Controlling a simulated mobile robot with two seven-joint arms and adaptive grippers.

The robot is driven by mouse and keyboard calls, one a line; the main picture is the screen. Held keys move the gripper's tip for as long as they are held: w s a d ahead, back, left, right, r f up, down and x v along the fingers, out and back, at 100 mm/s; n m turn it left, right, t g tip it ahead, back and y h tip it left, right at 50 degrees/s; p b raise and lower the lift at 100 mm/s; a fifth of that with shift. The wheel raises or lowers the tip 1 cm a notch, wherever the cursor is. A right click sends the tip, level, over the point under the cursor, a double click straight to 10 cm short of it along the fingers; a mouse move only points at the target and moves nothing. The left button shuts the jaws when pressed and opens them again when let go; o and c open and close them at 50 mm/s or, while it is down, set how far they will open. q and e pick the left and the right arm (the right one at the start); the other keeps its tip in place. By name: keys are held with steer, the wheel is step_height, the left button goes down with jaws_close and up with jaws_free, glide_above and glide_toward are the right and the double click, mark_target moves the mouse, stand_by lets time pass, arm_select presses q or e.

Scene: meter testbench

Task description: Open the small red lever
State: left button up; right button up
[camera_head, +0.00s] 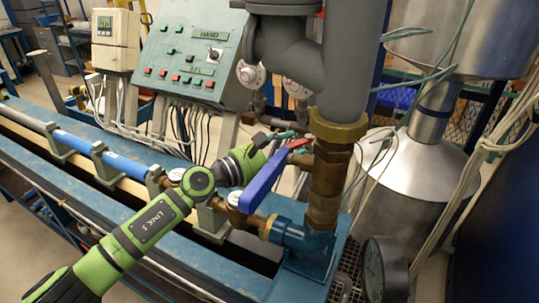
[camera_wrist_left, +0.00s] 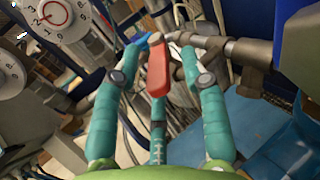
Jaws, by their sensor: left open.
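The small red lever (camera_head: 298,143) sits on the brass fitting beside the vertical pipe in the head view. In the left wrist view the red lever (camera_wrist_left: 158,72) points toward my palm and lies between the teal fingers. My left gripper (camera_head: 284,139) is open around the lever, with its arm coming in from the lower left. In the wrist view the left gripper (camera_wrist_left: 163,45) has a finger on each side of the lever and a third below it; I see no clear contact. The fingertips are partly hidden in the head view. My right gripper is not in view.
A large blue lever (camera_head: 264,181) stands tilted just in front of my left gripper. The thick grey pipe with its brass collar (camera_head: 338,131) is close on the right. A control panel (camera_head: 190,60) stands behind. A round gauge (camera_head: 385,269) is at lower right.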

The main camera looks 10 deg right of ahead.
arm_select(q)
steer(key=v, duration=1.1)
steer(key=shift+a, duration=0.25)
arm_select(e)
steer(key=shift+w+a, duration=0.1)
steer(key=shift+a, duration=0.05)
arm_select(q)
steer(key=shift+f, duration=0.1)
